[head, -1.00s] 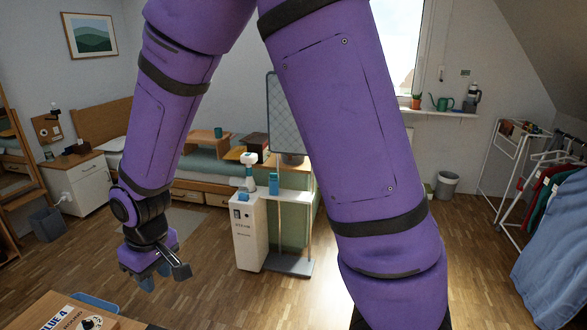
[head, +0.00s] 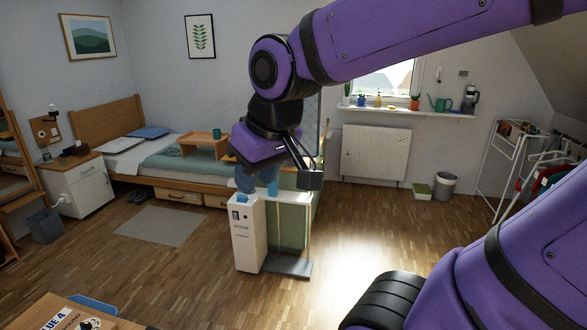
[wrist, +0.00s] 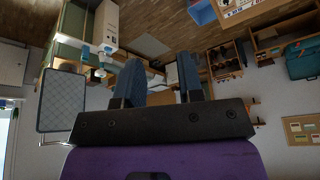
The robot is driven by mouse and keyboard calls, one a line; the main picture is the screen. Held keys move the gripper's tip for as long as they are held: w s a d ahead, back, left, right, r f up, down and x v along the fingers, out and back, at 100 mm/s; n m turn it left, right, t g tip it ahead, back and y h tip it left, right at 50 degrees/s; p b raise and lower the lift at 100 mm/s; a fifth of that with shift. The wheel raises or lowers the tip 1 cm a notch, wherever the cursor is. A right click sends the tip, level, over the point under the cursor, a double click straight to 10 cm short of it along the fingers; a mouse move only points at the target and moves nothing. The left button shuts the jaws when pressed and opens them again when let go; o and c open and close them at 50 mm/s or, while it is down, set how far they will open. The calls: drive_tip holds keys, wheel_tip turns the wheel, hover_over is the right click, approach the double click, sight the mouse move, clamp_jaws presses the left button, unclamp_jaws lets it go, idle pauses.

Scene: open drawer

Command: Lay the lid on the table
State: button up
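My gripper (head: 258,186) is raised in the middle of the head view, with its two blue fingertips in front of the white steam unit (head: 246,236). In the wrist view my gripper (wrist: 161,72) has its two fingers clearly apart, with nothing held between them. A wooden tabletop (head: 38,306) shows at the bottom left of the head view, cut off by the frame edge. My gripper is well to the right of it and higher. I cannot make out a lid for certain in either view.
A card marked BLUE 4 (head: 57,318) lies on the tabletop, and a blue object (head: 95,304) shows beside it. A narrow stand (head: 290,266) is beside the steam unit. A bed (head: 150,150) is behind. The wooden floor ahead is open.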

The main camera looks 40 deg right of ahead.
drive_tip(key=s+d+r+m, duration=0.1)
drive_tip(key=s+d+r, duration=0.1)
drive_tip(key=s, duration=0.4)
drive_tip(key=shift+d+t+h, duration=0.3)
drive_tip(key=shift+a, duration=0.15)
